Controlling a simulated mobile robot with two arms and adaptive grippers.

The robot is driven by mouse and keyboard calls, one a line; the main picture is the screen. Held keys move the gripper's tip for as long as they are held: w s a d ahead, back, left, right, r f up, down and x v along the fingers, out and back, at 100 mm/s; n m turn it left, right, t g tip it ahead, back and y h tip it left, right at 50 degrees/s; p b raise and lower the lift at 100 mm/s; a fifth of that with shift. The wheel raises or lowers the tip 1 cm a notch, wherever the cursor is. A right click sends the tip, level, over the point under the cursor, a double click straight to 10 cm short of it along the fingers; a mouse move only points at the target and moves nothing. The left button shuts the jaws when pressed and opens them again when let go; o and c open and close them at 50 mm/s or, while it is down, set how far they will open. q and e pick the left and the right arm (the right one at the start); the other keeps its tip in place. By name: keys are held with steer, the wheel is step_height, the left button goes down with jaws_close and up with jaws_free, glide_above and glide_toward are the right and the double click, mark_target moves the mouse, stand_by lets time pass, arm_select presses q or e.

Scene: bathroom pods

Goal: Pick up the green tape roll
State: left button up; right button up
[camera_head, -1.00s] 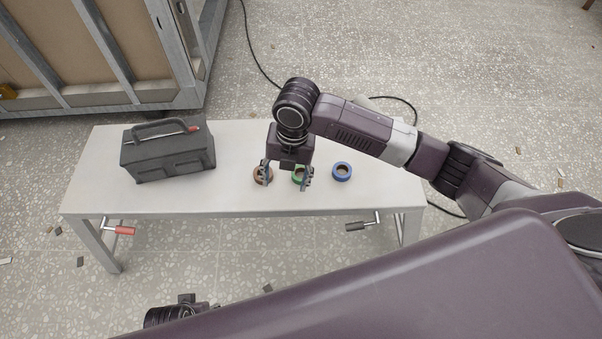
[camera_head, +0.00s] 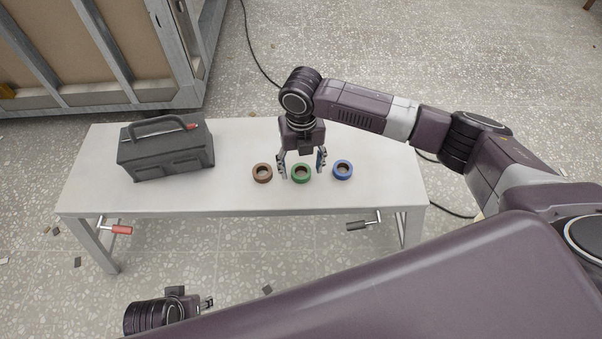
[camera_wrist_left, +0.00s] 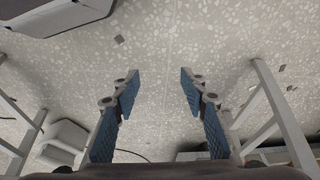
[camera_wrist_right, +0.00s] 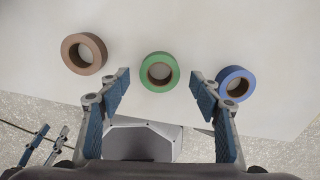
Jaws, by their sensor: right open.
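The green tape roll (camera_head: 301,173) lies flat on the white table (camera_head: 220,195), between a brown roll (camera_head: 262,173) on its left and a blue roll (camera_head: 343,170) on its right. My right gripper (camera_head: 301,174) is open above the green roll, one finger on each side of it in the head view. In the right wrist view the green roll (camera_wrist_right: 160,72) lies just beyond and between the open fingertips (camera_wrist_right: 160,76), with nothing held. My left gripper (camera_wrist_left: 155,82) is open and empty over the speckled floor; only part of it shows low in the head view.
A dark grey toolbox (camera_head: 165,150) stands on the table's left part. The brown roll (camera_wrist_right: 84,53) and blue roll (camera_wrist_right: 236,83) flank the green one closely. Table between toolbox and brown roll is bare. A black cable (camera_head: 258,62) lies on the floor behind.

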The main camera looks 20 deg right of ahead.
steer(key=shift+f, duration=0.65)
steer(key=c, duration=1.1)
steer(key=shift+r, duration=0.1)
steer(key=shift+c, duration=0.2)
